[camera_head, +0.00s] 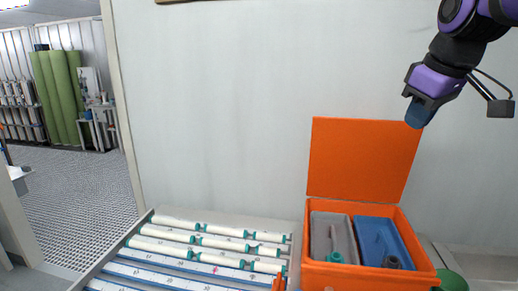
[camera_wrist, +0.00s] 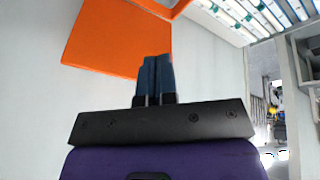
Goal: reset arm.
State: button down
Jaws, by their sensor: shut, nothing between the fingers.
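My gripper (camera_head: 419,113) hangs at the upper right in the head view, above the orange box and in front of the pale wall. In the wrist view its blue fingers (camera_wrist: 158,75) are together, with nothing between them. My gripper is apart from everything around it. The purple and black arm comes in from the top right corner.
An open orange box (camera_head: 312,270) with its lid (camera_head: 362,160) raised stands below my gripper. It holds a grey tray (camera_head: 321,222) and a blue tray (camera_head: 368,225) with small parts. A rack (camera_head: 165,262) of white tubes lies left. A doorway opens farther left.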

jog(key=s+f+m, duration=0.3)
jog(key=s+f, duration=0.1)
jog(key=s, duration=0.4)
jog(key=s+d+f+m, duration=0.1)
jog(key=s+f+m, duration=0.2)
jog(key=s+f, duration=0.2)
jog(key=s, duration=0.3)
jog(key=shift+d, duration=0.3)
